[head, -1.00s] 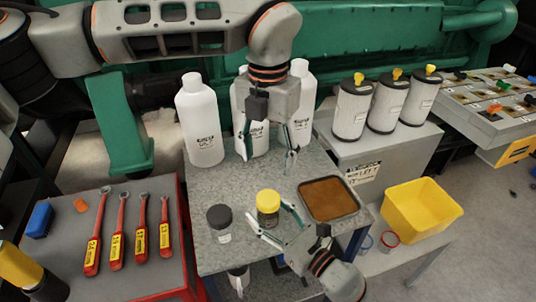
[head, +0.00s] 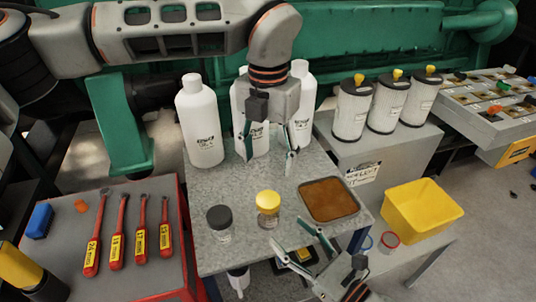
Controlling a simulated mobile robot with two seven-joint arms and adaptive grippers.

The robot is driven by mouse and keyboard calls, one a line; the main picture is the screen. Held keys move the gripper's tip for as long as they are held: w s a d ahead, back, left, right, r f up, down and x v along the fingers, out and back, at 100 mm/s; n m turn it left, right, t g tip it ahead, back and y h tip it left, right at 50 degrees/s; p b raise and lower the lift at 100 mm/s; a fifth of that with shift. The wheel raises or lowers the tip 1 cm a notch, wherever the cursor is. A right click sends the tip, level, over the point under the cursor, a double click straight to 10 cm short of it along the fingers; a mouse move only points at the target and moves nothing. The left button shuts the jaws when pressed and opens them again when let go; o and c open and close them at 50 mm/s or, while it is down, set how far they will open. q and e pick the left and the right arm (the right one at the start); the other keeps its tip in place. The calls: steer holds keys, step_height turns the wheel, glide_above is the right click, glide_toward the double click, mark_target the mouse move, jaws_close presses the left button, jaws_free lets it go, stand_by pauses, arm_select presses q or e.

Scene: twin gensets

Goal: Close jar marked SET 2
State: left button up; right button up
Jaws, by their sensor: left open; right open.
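Two small jars stand upright on the grey speckled table (head: 245,185). One jar (head: 220,222) has a dark grey lid; the other jar (head: 268,208) has a yellow lid. Both lids sit on their jars, but I cannot tell how tightly. Their labels are too small to read, so I cannot tell which says SET 2. My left gripper (head: 268,163) is open and empty, pointing down above the table behind the jars. My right gripper (head: 297,247) is open and empty at the table's front edge, in front and right of the yellow-lidded jar, apart from it.
White bottles (head: 200,125) stand at the table's back. A tray of brown material (head: 328,199) lies right of the jars. Several wrenches (head: 117,232) lie on the red cart at left. Filters (head: 386,105) and a yellow bin (head: 422,210) are at right.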

steer(key=shift+v, duration=1.5)
